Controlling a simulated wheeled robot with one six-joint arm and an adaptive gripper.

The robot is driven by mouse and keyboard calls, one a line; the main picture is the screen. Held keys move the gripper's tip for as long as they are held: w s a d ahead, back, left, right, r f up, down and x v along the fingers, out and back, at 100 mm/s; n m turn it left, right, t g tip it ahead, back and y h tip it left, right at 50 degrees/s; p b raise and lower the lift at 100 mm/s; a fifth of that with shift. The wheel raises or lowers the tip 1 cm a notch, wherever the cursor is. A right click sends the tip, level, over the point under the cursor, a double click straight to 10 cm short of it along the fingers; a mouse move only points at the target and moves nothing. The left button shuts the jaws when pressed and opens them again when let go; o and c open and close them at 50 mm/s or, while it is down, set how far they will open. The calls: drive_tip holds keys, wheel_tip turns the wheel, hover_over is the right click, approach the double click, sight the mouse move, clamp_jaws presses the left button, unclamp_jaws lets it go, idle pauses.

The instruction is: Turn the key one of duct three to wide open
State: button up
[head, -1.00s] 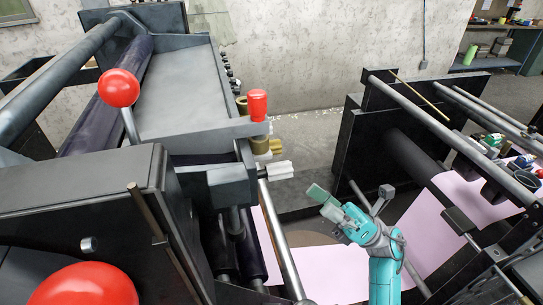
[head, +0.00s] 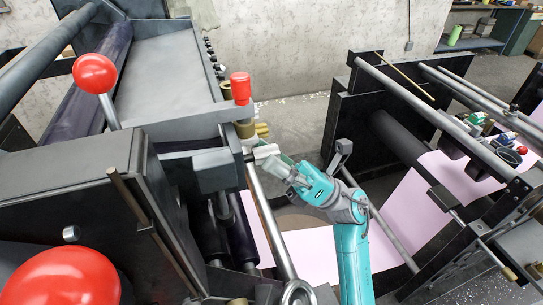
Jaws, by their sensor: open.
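A grey ink duct tray (head: 168,70) lies on the press at the left. A row of several small dark keys (head: 212,62) runs along its right edge. No number shows, so I cannot tell which is key one or which duct is three. At the tray's near end are a red knob (head: 240,87), brass-coloured parts (head: 245,128) and a pale ribbed knob (head: 264,151). My gripper (head: 278,168) is open, just right of and below the pale knob. It looks very close to it; I cannot tell if they touch.
A red ball lever (head: 95,73) stands on the press at the left, with a larger red ball (head: 62,284) in the near corner. Another press frame (head: 345,105) with rollers and pink paper (head: 400,215) stands right. Open floor (head: 295,125) lies between.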

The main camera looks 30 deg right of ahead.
clamp_jaws()
drive_tip(key=shift+m+t+h, duration=0.3)
drive_tip(key=shift+m+t, duration=0.1)
drive_tip(key=shift+m, duration=0.1)
drive_tip(key=m+t+h, duration=0.2)
drive_tip(key=m, duration=0.1)
drive_tip(key=m+t+h, duration=0.1)
drive_tip(key=m+h, duration=0.1)
drive_tip(key=m, duration=0.1)
drive_tip(key=shift+s+r+t, duration=0.1)
drive_tip(key=shift+s+t, duration=0.1)
drive_tip(key=shift+t, duration=0.2)
drive_tip(key=shift+m+t+h, duration=0.7)
drive_tip(key=shift+m+h, duration=1.4)
drive_tip(key=shift+m, duration=0.7)
